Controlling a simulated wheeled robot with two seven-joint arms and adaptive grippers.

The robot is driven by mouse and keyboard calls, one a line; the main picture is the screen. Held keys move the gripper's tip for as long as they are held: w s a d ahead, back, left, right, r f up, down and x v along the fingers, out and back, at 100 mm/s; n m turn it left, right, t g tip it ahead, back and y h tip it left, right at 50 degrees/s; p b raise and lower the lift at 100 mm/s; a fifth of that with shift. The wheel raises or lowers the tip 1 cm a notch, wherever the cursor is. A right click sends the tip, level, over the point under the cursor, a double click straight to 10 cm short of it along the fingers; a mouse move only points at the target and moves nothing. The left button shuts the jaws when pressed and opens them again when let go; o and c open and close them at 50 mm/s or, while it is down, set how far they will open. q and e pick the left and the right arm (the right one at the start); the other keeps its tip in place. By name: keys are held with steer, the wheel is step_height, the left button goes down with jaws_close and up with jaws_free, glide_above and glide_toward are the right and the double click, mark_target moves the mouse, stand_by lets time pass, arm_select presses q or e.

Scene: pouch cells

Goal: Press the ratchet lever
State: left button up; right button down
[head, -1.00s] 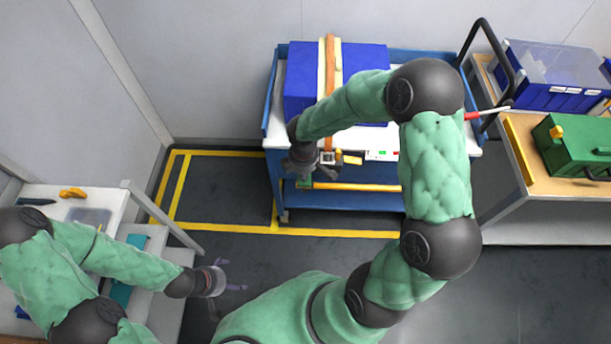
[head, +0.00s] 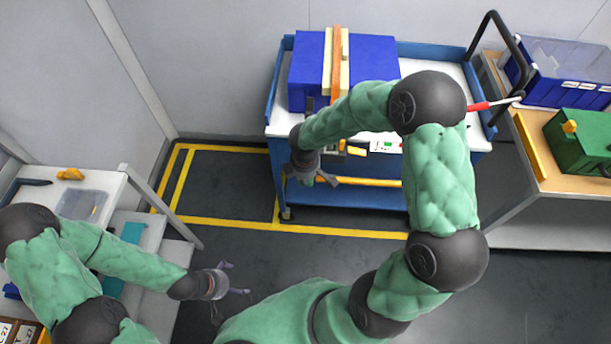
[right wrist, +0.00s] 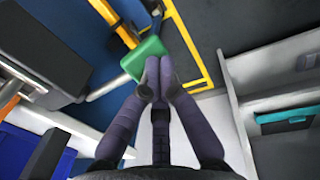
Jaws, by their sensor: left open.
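The ratchet shows in the right wrist view with a green grip (right wrist: 145,57) on a metal lever arm (right wrist: 106,83). My right gripper (right wrist: 157,72) has its fingertips drawn together at the lower edge of the green grip. I cannot tell whether they touch it or only overlap it in view. In the head view my right gripper (head: 322,179) is at the trolley's near edge, and the ratchet there is mostly hidden by my right arm. The orange strap (head: 336,63) crosses the blue case (head: 373,57). My left gripper (head: 232,282) is open and empty beside the left bench.
The blue trolley (head: 350,193) carries the case. A workbench (head: 555,165) at right holds a green toolbox (head: 585,138) and a blue bin (head: 565,92). A screwdriver-like tool (head: 492,104) with a red handle lies near the trolley's right side. Yellow floor lines mark clear floor left of the trolley.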

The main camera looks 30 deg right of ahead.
arm_select(q)
steer(key=shift+r, duration=0.15)
arm_select(e)
steer(key=shift+r, duration=0.15)
steer(key=shift+r+p, duration=0.65)
steer(key=shift+r, duration=0.05)
arm_select(q)
steer(key=shift+r, duration=0.55)
arm_select(e)
steer(key=shift+r+p, duration=0.3)
arm_select(q)
step_height(320, 180, up, 6)
steer(key=s+p, duration=0.2)
steer(key=p, duration=0.4)
steer(key=shift+r, duration=0.25)
arm_select(e)
steer(key=s+a+r, duration=0.1)
steer(key=s+r, duration=0.1)
steer(key=r, duration=0.4)
steer(key=s+a+r, duration=0.2)
steer(key=r, duration=0.4)
steer(key=shift+s, duration=0.4)
arm_select(q)
steer(key=shift+d, duration=0.1)
